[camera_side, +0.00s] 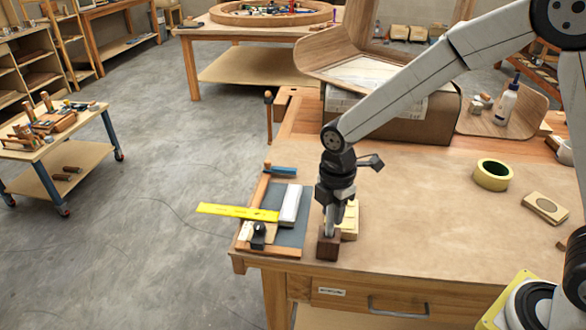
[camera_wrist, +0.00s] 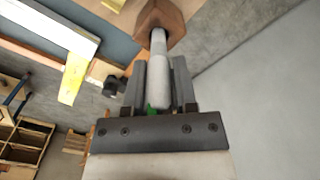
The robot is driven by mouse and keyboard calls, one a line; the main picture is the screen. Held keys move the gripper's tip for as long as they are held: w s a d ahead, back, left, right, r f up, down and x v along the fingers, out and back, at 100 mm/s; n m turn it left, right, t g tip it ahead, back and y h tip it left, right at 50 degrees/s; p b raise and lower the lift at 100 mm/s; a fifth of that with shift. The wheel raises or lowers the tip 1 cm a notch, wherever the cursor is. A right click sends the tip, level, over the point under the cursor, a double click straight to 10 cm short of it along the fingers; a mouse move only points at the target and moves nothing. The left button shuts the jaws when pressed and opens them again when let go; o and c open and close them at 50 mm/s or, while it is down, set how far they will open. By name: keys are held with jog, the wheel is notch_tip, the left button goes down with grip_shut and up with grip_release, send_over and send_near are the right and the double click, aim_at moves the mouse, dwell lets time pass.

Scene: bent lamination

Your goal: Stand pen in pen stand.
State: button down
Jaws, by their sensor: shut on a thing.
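The pen stand (camera_side: 328,243) is a small dark brown wooden block near the front left corner of the workbench. It also shows at the top of the wrist view (camera_wrist: 162,18). My gripper (camera_side: 336,217) points down just above it. In the wrist view my gripper (camera_wrist: 160,88) is shut on a pale grey pen (camera_wrist: 160,62), which lies between the two fingers. The pen's far end meets the stand's face; how deep it sits in the stand is hidden. A bit of green shows at the pen's near end.
Left of the stand, a tray (camera_side: 293,238) holds a white block (camera_side: 290,204), with a yellow ruler (camera_side: 238,211) across it jutting past the bench edge. Pale blocks (camera_side: 350,220) stand close behind the gripper. A yellow tape roll (camera_side: 493,175) lies right; the bench middle is clear.

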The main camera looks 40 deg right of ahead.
jog(key=shift+f, duration=0.6)
dwell(1.6)
jog(key=shift+c, duration=1.6)
grip_release()
jog(key=shift+o, duration=0.2)
jog(key=shift+o, duration=0.6)
jog(key=shift+r, duration=0.2)
jog(key=shift+r, duration=2.8)
jog(key=shift+d, duration=0.1)
